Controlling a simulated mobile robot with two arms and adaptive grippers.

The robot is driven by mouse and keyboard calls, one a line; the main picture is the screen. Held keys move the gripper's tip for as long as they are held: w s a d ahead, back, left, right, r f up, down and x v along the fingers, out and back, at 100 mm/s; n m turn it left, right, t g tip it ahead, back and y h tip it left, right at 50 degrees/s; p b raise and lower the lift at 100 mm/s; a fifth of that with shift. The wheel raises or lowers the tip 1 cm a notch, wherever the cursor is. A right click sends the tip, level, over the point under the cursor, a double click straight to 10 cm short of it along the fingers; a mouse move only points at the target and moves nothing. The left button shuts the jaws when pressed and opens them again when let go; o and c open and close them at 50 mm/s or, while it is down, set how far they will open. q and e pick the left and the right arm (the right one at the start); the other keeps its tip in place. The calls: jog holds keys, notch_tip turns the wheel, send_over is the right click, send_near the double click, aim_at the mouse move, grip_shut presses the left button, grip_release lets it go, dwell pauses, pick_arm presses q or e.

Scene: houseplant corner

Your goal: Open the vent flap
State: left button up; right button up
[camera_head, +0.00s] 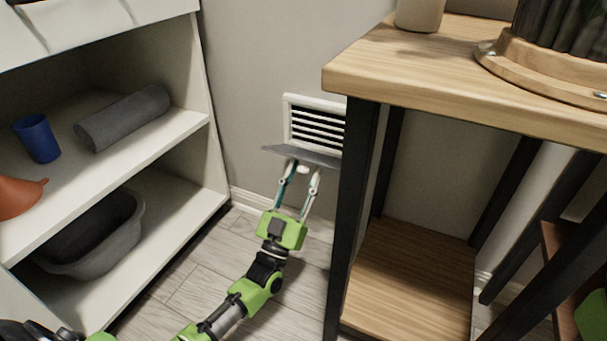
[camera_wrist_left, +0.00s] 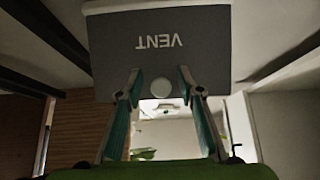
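The vent (camera_head: 318,124) is a white slatted grille low on the grey wall, its right side partly hidden by the table. Its grey flap (camera_head: 287,153) stands out from the wall below the slats, roughly level, leaving them uncovered. In the left wrist view the flap (camera_wrist_left: 205,45) shows the word VENT upside down and a round pale knob (camera_wrist_left: 161,87). My left gripper (camera_head: 304,171) is just below the flap, its fingertips on either side of the knob. In the wrist view, gaps show between the knob and the fingers (camera_wrist_left: 160,82). My right gripper is not in view.
A wooden table (camera_head: 400,70) with black legs stands close on the right. A white shelf (camera_head: 160,140) on the left holds a blue cup (camera_head: 38,138), a grey roll (camera_head: 123,118) and a grey basin (camera_head: 95,240). Pale floor lies between them.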

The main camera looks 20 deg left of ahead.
pick_arm(q)
jog(key=v, duration=1.2)
jog(key=shift+f, duration=0.1)
